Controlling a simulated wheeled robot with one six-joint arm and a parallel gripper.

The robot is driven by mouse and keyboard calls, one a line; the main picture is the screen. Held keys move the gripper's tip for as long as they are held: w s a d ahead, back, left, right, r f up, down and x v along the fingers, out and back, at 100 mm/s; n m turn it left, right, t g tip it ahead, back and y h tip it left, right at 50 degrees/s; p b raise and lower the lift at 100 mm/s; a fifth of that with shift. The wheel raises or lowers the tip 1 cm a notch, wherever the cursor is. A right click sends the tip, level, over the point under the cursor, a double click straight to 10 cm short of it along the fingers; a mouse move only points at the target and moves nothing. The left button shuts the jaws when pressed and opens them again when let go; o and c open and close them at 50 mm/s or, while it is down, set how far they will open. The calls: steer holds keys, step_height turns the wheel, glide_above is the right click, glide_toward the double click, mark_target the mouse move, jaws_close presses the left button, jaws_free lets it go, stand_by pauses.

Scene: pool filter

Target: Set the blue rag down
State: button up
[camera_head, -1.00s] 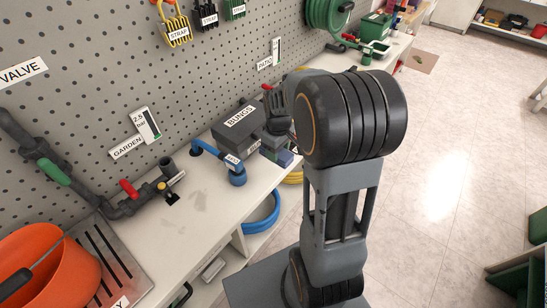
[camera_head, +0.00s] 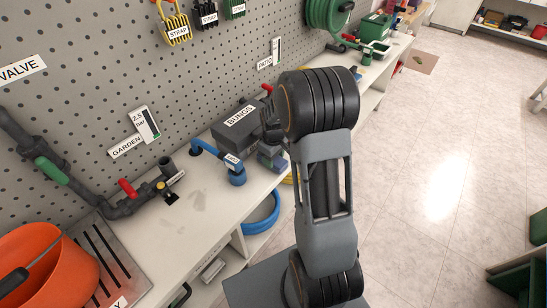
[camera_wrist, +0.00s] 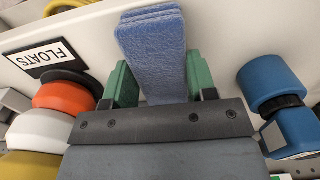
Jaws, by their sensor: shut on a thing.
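The blue rag (camera_wrist: 155,45) is a folded, textured blue cloth in the wrist view. It stands out beyond my gripper (camera_wrist: 161,82), whose two green fingers are shut on its sides. Below the rag in that view is a pale surface; I cannot tell whether the rag touches it. In the head view my gripper (camera_head: 271,160) is small and partly hidden by my arm, close to the bench beside the dark bungs box. The rag is hard to make out there.
The bungs box (camera_head: 236,138) and a blue pipe fitting (camera_head: 236,174) stand close to my gripper. In the wrist view a blue fitting (camera_wrist: 275,85) is right, and stacked floats (camera_wrist: 62,97) are left. Bare bench (camera_head: 205,215) lies in front of the pipework.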

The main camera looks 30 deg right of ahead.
steer(key=shift+f, duration=0.25)
steer(key=o, duration=1)
steer(key=shift+r, duration=0.1)
step_height(320, 180, up, 12)
steer(key=p, duration=0.1)
steer(key=s+a+r+m+t, duration=0.1)
steer(key=s+a+r+m, duration=0.1)
steer(key=s+a, duration=0.3)
steer(key=s+a+r+m+t, duration=0.2)
steer(key=s+a, duration=0.2)
steer(key=s, duration=0.6)
steer(key=shift+s+a+r+m, duration=0.3)
steer(key=shift+s+a+m, duration=0.05)
steer(key=shift+s+m, duration=0.05)
